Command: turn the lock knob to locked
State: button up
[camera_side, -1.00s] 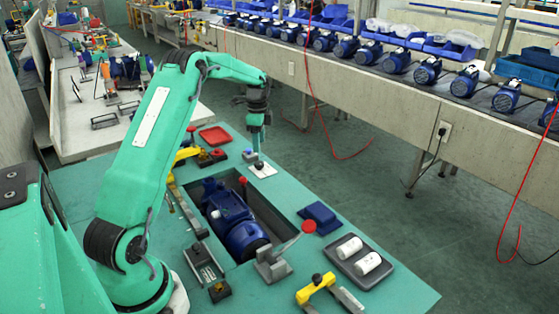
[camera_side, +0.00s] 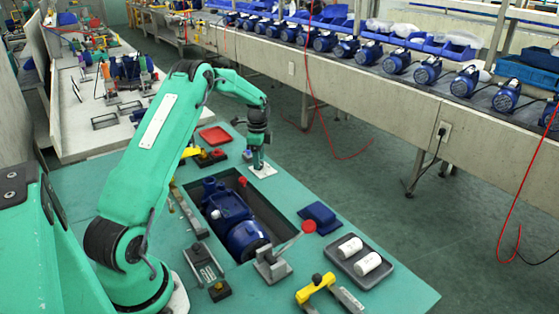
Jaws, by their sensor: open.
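The lock knob, a small dark knob on a white plate (camera_side: 269,171), is near the far right edge of the green table. My gripper (camera_side: 257,165) points straight down over the plate, its fingers at the knob's spot. The fingers hide the knob, so I cannot tell whether they touch it or which way it points. The jaws are open.
A blue pump (camera_side: 232,220) lies in the table's recess, with a red-ended lever clamp (camera_side: 272,264) at its near end.

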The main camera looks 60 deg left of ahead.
jog(key=shift+f, duration=0.7)
jog(key=shift+c, duration=0.4)
jog(key=c, duration=0.9)
